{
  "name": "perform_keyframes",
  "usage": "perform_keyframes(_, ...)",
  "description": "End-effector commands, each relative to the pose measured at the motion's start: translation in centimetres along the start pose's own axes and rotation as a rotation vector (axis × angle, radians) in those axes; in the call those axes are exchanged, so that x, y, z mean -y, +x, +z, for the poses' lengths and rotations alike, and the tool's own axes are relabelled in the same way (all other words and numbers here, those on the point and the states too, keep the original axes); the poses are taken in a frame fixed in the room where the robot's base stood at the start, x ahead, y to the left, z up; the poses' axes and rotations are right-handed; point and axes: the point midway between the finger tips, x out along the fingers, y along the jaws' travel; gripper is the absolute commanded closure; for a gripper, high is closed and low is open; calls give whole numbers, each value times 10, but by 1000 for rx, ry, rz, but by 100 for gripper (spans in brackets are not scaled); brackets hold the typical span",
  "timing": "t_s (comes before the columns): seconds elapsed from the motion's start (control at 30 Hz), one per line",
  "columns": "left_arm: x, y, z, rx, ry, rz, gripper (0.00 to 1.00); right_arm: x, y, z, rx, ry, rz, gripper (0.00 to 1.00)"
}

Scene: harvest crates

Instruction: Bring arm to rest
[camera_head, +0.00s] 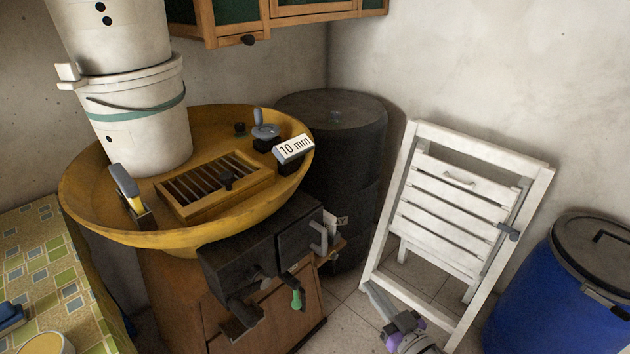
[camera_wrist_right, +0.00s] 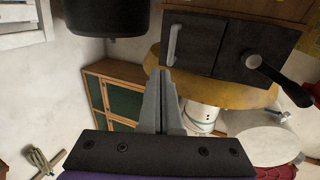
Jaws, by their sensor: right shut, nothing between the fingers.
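My right gripper (camera_head: 370,287) shows at the lower edge of the head view, in front of the white folding chair's legs. Its grey fingers point up and to the left, with a purple part of my wrist behind them. In the right wrist view the fingers of this gripper (camera_wrist_right: 162,74) lie together, with nothing between them. My right arm is mostly out of the head view below the gripper. My left arm and gripper are not in view.
A white folding chair (camera_head: 437,222) leans at the wall, left of a blue barrel (camera_head: 545,285). A yellow basin (camera_head: 85,213) with white buckets (camera_head: 150,130) stands above a wooden cabinet (camera_head: 180,290) and dark boxes (camera_head: 250,258). A black drum (camera_head: 350,165) stands behind. Some tiled floor is clear.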

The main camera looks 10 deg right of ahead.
Motion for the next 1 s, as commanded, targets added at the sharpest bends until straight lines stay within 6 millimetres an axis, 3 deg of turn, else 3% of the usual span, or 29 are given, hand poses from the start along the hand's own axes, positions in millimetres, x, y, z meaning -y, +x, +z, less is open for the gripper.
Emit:
perform_keyframes(0.13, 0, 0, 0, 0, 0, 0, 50, -7, 0, -6, -2, -5, 55, 100)
perform_keyframes(0.27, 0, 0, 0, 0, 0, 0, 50, -31, -8, -18, 33, -8, 238, 100)
perform_keyframes(0.37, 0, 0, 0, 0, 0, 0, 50, -49, -26, -13, 147, 5, 412, 100)
perform_keyframes(0.47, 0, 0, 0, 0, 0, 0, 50, -52, -55, 9, 335, 38, 532, 100)
perform_keyframes(0.67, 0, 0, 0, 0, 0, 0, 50, -9, -119, 62, 761, 118, 538, 100)
perform_keyframes(0.83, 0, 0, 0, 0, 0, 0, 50, 50, -170, 90, 1055, 172, 385, 100)
perform_keyframes(0.93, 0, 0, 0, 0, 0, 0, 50, 86, -198, 98, 1193, 198, 263, 100)
perform_keyframes(1.0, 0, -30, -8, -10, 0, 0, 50, 81, -197, 66, 1169, 192, 279, 100)
